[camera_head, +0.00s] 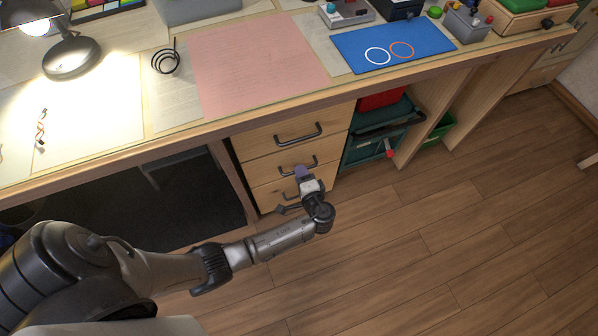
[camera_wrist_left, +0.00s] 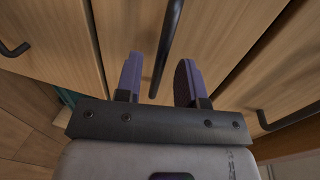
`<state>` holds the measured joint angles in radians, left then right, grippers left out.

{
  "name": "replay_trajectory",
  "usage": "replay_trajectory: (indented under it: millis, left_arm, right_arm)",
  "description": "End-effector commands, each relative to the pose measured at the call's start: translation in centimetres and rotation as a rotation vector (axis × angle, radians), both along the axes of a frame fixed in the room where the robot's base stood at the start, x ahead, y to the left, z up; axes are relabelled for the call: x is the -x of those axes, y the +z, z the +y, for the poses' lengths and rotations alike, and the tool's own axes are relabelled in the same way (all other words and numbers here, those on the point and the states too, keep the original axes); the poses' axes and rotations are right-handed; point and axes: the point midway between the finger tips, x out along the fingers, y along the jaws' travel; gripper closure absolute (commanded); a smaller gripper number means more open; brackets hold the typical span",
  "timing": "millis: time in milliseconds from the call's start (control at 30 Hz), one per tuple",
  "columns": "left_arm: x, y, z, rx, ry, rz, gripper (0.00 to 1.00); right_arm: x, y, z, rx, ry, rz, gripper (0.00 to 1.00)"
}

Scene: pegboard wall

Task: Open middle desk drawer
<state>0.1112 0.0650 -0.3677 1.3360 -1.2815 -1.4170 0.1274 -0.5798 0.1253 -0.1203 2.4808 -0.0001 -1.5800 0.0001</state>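The middle desk drawer (camera_head: 264,171) is the second of three wooden drawers under the desk, and it looks shut. Its dark bar handle (camera_head: 312,162) is partly hidden behind my left gripper (camera_head: 303,172) in the head view. In the left wrist view my left gripper (camera_wrist_left: 160,62) is open, with its two purple-grey fingers apart. A dark handle (camera_wrist_left: 171,30) runs between the fingers, with a visible gap on each side. I cannot tell how deep the handle sits between them. My right gripper is in neither view.
The top drawer handle (camera_head: 298,135) is just above, and the bottom drawer handle (camera_head: 285,197) is just below. Teal bins (camera_head: 366,150) stand right of the drawers. The desk edge (camera_head: 200,132) overhangs them. The wooden floor (camera_head: 430,250) in front is clear.

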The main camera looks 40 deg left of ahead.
Motion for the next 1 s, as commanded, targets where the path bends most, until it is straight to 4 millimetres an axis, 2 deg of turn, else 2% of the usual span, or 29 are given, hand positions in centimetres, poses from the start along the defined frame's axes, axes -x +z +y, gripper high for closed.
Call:
replay_trajectory:
  millis: [233,633,1000]
  left_arm:
    - [-0.9,-0.5,1.7,0.0,0.0,0.0,0.64]
    - [-1.0,-0.4,2.0,0.001,0.0,0.0,0.65]
    - [-1.0,-0.5,1.9,0.001,0.0,0.0,1.0]
  right_arm:
    - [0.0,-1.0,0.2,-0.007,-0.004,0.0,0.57]
    - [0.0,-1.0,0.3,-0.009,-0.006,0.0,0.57]
    - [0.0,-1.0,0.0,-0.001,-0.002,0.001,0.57]
